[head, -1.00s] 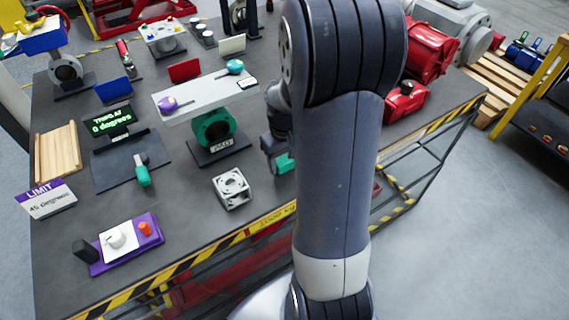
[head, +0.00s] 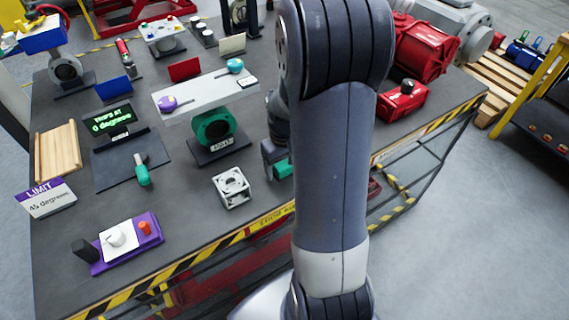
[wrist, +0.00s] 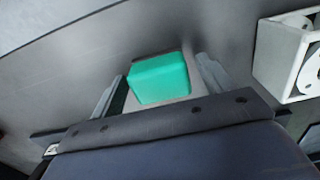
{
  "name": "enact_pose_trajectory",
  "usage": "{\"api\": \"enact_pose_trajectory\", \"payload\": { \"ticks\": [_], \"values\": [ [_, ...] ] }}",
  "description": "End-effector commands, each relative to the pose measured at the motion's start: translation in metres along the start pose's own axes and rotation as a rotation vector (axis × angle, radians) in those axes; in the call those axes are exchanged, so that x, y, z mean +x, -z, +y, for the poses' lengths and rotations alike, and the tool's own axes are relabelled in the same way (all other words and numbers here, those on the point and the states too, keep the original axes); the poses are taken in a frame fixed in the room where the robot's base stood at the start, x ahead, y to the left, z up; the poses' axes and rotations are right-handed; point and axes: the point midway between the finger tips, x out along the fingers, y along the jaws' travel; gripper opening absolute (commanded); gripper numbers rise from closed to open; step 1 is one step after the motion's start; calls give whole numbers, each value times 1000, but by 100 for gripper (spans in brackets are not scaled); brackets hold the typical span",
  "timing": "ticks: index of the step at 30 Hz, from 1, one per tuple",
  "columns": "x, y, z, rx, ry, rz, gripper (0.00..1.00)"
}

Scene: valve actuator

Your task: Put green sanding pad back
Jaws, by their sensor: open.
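The green sanding pad is a teal-green block, seen in the head view (head: 284,170) beside my gripper and partly hidden by it and my arm. In the wrist view the pad (wrist: 160,79) lies between the two grey fingers of my gripper (wrist: 161,88). The fingers are apart, one on each side of the pad, with a gap showing on the right side. Whether the left finger touches it I cannot tell. The grey bench top (head: 180,185) is around it.
A white-grey square housing (head: 232,188) stands just left of my gripper, and its edge shows at the right in the wrist view (wrist: 290,50). A green valve body (head: 214,129) stands behind it. A purple control box (head: 125,242) is at front left. The striped bench edge (head: 270,220) is close in front.

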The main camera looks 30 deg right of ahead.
Motion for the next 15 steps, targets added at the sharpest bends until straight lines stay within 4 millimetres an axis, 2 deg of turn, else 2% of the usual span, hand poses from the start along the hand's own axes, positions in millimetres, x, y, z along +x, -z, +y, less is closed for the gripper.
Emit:
{"api": "enact_pose_trajectory", "payload": {
  "ticks": [4, 8, 15],
  "values": [
    [-3, 0, 0, 0, 0, 0, 76],
    [-14, 1, 0, 0, -1, 4, 76],
    [-64, 1, 0, 0, -3, 7, 76]
  ]
}}
